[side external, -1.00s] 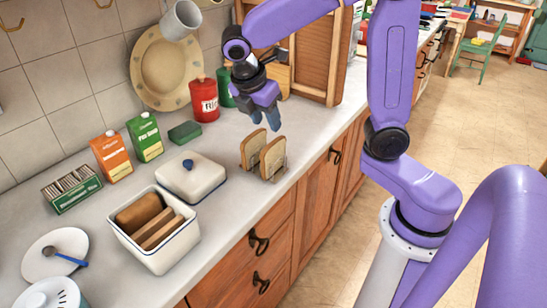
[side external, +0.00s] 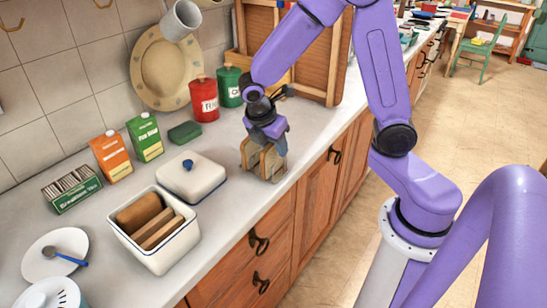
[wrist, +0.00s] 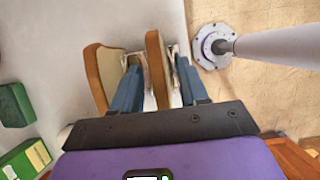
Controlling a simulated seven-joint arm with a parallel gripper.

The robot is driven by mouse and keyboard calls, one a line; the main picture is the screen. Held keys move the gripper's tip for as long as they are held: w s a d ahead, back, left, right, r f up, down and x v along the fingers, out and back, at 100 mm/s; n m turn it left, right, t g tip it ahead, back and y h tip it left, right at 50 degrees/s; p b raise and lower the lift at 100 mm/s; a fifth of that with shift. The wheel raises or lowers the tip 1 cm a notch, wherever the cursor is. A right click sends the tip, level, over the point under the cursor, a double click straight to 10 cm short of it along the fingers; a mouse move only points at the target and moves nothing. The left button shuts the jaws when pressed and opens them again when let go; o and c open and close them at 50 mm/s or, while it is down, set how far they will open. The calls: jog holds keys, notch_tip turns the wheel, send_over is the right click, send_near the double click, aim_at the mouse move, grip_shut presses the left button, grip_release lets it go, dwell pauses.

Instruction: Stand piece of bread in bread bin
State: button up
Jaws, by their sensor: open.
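Two bread slices stand upright in a wire rack on the counter; the left slice (wrist: 106,76) and the right slice (wrist: 157,66) show clearly in the wrist view. In the side external view the slices (side external: 250,157) are partly hidden behind my gripper (side external: 267,148). My gripper (wrist: 158,70) points down over the rack and is open. Its blue fingers are on either side of the right slice, and one reaches into the gap between the slices. The white bread bin (side external: 166,258) stands open at the front left, holding a brown loaf and slices (side external: 148,219).
The bin's white lid (side external: 191,177) with a blue knob lies between bin and rack. Cartons (side external: 111,157), a green box (side external: 184,131) and red and green canisters (side external: 204,99) stand toward the wall. A plate with a spoon (side external: 54,256) is left of the bin.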

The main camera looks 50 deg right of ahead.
jog(key=shift+f, duration=0.25)
dwell(0.6)
grip_shut()
